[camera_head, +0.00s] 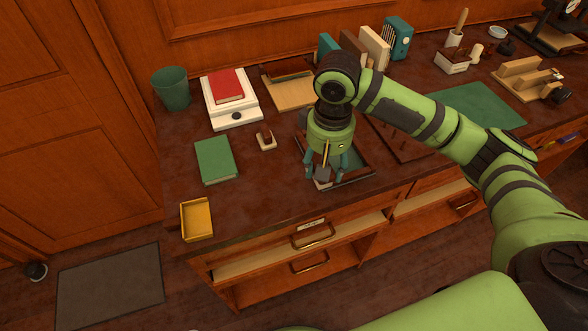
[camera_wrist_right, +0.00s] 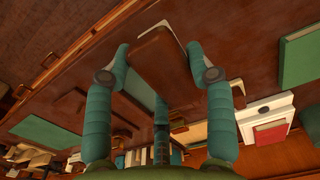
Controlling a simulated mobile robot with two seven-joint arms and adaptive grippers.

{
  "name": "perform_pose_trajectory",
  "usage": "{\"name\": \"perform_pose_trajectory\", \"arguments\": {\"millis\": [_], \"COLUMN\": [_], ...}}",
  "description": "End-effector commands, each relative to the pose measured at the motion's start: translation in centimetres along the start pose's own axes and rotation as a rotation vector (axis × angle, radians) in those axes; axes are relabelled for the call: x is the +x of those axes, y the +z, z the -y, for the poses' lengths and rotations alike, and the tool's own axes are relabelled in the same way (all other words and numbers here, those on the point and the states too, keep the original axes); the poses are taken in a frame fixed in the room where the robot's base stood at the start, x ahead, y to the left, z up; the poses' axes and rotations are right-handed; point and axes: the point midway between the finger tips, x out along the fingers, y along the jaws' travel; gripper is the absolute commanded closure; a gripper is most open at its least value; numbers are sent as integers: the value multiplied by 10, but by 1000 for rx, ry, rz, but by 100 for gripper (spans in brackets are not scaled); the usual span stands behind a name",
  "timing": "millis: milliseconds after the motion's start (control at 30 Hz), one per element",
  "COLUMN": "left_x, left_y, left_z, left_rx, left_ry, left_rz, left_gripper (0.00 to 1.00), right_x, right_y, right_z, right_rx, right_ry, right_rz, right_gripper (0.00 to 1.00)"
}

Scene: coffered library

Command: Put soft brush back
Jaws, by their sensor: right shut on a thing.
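My right gripper (camera_head: 325,178) points down over the front of the desk, over a dark-rimmed tray (camera_head: 357,180) with a greenish inside. In the head view only a pale bit of the brush (camera_head: 322,185) shows below the fingers. I cannot tell whether it touches the tray. My left gripper is not in view.
A small wood-and-white block (camera_head: 265,139) lies left of the tray. A green book (camera_head: 215,160), a yellow box (camera_head: 196,219) and a white scale with a red book (camera_head: 226,86) stand further left. A partly open drawer (camera_head: 300,248) juts out below the desk front.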

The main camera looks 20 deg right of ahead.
Motion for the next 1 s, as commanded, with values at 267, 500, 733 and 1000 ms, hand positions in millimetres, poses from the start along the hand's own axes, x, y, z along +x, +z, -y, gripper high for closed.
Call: {"name": "perform_pose_trajectory", "arguments": {"millis": [267, 500, 733, 1000], "left_x": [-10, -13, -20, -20], "left_y": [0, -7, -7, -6], "left_z": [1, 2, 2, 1], "left_rx": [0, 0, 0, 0], "left_ry": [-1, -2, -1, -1], "left_rz": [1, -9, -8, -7], "left_gripper": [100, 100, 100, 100], "right_x": [33, 48, 79, 83], "right_y": [-45, -56, -55, -55], "right_z": [38, 46, 45, 45], "right_rx": [1, 1, 2, 1], "right_ry": [0, 2, 2, 1], "right_rz": [0, 1, 1, -2], "right_gripper": [71, 71, 71, 71]}}
